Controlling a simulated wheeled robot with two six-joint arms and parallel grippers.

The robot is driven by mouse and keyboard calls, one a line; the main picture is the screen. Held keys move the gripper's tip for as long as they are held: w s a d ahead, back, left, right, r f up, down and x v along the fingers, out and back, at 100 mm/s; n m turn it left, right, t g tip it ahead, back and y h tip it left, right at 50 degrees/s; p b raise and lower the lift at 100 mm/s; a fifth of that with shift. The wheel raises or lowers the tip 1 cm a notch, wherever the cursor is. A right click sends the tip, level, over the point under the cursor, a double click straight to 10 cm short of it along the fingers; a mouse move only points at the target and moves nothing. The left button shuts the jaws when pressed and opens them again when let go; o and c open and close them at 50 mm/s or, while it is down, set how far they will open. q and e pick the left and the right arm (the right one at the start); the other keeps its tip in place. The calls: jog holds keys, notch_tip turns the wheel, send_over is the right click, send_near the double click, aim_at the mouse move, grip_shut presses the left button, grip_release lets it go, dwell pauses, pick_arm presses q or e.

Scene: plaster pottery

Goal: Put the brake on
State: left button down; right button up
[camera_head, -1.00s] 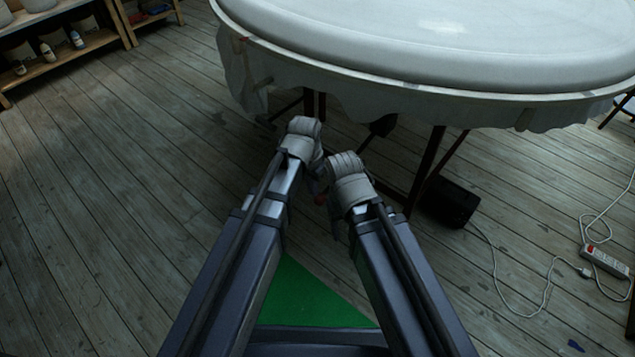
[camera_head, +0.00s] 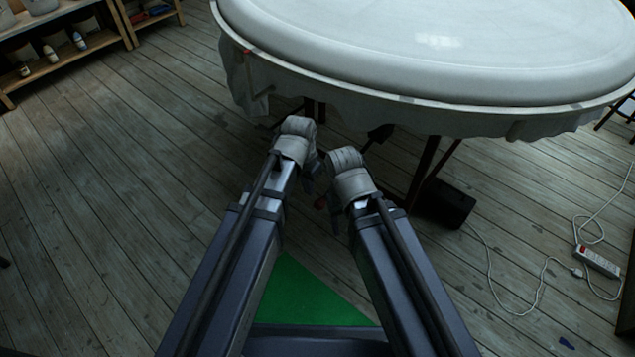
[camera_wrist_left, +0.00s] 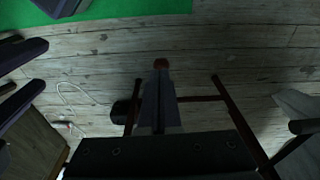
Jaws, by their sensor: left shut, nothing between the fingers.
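No part plainly readable as a brake lever shows.
A large round white plaster-topped table (camera_head: 430,112) with dark legs fills the upper right. A black box (camera_head: 447,204) stands beneath it. A white power strip (camera_head: 597,262) with cables lies at right. Shelves (camera_head: 75,50) stand upper left. The wooden floor at left is clear.

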pick_arm(q)
notch_tip(320, 180, up, 3)
jog(key=shift+s+a+r+p, duration=0.1)
jog(key=shift+s+p, duration=0.05)
jog(key=shift+p, duration=0.85)
pick_arm(e)
notch_tip(320, 180, up, 3)
jog(key=shift+r, duration=0.1)
pick_arm(q)
jog(key=s+r+n+p, duration=0.1)
jog(key=s+r+p, duration=0.2)
jog(key=r+p, duration=0.4)
jog(key=s+a+r+n+g+y+p, duration=0.1)
jog(key=s+r+p, duration=0.3)
jog(key=r+p, duration=0.2)
jog(key=s+r+n+y+p, duration=0.1)
jog(key=s+r+p, duration=0.3)
jog(key=r+p, duration=0.3)
jog(key=shift+a+r+p, duration=0.25)
jog(key=shift+r+p, duration=0.05)
pick_arm(e)
notch_tip(320, 180, up, 21)
jog(key=shift+f, duration=0.2)
